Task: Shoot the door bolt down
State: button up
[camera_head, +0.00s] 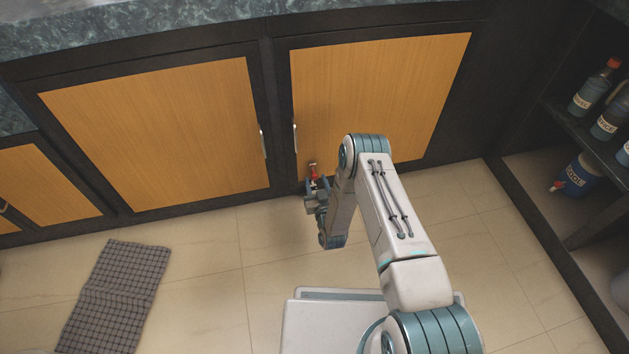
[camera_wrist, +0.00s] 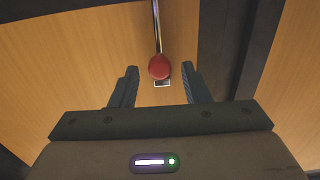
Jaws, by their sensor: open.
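The door bolt's red knob (camera_head: 312,170) shows at the lower left corner of the right wooden cabinet door (camera_head: 385,90). In the wrist view the round red knob (camera_wrist: 159,66) sits at the end of a thin metal rod (camera_wrist: 156,25), with a small pale bracket (camera_wrist: 162,83) beside it. My gripper (camera_head: 317,187) is low in front of that door corner. In the wrist view its two dark fingers (camera_wrist: 159,70) are apart, one on each side of the knob, with gaps on both sides. The gripper partly hides the bolt in the head view.
A left wooden door (camera_head: 160,130) adjoins, and both doors have metal handles near their meeting edges. A checked mat (camera_head: 115,295) lies on the tiled floor (camera_head: 210,270). An open shelf with bottles (camera_head: 594,88) and a blue canister (camera_head: 578,177) stands at right.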

jog(key=shift+b+x, duration=0.35)
jog(key=shift+x, duration=1.1)
